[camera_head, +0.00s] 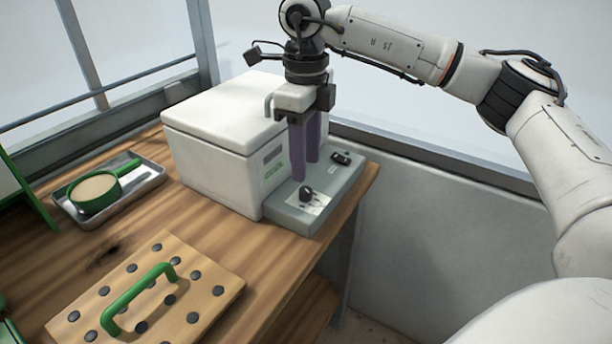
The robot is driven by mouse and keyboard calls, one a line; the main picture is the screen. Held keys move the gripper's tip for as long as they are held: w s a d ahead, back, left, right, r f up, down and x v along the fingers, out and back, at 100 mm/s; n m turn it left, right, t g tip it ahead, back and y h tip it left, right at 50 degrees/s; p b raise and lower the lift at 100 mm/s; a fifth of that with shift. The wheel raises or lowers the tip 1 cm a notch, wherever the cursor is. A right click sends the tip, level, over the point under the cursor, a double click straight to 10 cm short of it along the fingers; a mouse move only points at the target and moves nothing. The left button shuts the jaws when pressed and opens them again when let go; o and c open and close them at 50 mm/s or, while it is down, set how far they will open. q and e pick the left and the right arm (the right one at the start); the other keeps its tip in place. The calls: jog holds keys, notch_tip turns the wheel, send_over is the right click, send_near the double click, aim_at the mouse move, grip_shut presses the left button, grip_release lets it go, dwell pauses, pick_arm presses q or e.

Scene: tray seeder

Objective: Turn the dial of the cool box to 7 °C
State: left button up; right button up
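The white cool box (210,155) stands at the back right of the wooden bench with its lid down. A grey control panel (335,182) sits along its right side. The black dial (306,193) is near the front of that panel, on a pale scale too small to read. My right gripper (305,172) points down over the panel. Its two purple fingers show a narrow gap with nothing visible in it. The fingertips are just behind and above the dial; I cannot tell the exact height. My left gripper is out of view.
A black switch (341,158) sits farther back on the panel. A wooden board with a green handle and dark pegs (215,272) lies in front. A metal tray (150,172) holds a green scoop (97,192). The bench ends just right of the panel.

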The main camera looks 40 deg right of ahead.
aim_at(306, 189)
notch_tip(306, 189, up, 4)
jog(key=shift+f, duration=0.1)
dwell(0.6)
